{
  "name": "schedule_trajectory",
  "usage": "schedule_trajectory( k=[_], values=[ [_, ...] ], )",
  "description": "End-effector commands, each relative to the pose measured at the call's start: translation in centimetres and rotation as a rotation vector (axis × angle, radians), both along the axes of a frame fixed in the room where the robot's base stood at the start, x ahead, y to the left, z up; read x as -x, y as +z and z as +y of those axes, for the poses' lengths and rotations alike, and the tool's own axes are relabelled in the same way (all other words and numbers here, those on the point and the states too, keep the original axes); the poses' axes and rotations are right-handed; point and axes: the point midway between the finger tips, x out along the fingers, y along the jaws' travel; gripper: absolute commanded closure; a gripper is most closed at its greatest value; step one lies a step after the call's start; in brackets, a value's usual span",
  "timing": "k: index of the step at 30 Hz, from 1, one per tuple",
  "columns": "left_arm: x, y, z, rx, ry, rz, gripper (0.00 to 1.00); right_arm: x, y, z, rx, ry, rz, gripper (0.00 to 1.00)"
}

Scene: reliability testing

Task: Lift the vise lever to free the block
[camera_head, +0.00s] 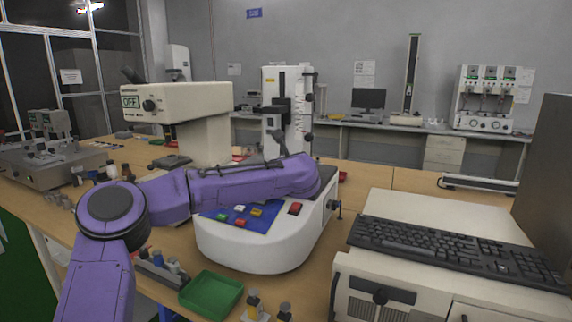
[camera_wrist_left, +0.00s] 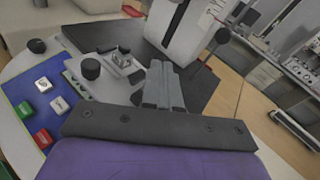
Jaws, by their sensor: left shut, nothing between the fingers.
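In the left wrist view, my left gripper (camera_wrist_left: 162,72) is shut and empty, its grey fingers pointing over the dark base of the white tester. A thin lever with a black ball knob (camera_wrist_left: 222,36) stands just right of the fingertips; I cannot tell if they touch. To the left, a small metallic block (camera_wrist_left: 123,58) appears to sit on a light grey vise plate (camera_wrist_left: 108,72), with a round black knob (camera_wrist_left: 90,68) beside it. In the head view my purple left arm reaches across the tester, and its fingers are hidden. My right gripper is not in view.
The white tester (camera_head: 262,252) carries a blue button panel (camera_head: 262,222) and a tall column (camera_head: 271,82). A microscope-like device (camera_head: 200,105) stands behind my arm. A green tray (camera_head: 211,294) is at the front, and a keyboard (camera_head: 450,250) lies on a case at right.

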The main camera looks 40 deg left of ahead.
Motion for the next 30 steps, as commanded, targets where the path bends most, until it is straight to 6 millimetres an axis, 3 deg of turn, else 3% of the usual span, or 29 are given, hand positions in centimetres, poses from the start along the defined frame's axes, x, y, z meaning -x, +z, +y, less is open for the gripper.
schedule_trajectory(
  k=[7, 18, 30],
  values=[
    [1.1, 0.2, -3.9, 0.000, -0.020, -0.003, 1.00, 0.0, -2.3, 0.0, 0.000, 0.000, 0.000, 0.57],
    [6.8, 2.2, -9.6, 0.001, -0.017, -0.003, 1.00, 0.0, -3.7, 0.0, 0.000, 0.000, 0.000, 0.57],
    [7.9, 2.6, -10.8, 0.001, -0.016, 0.000, 1.00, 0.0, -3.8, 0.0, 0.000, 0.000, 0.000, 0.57]
  ],
)
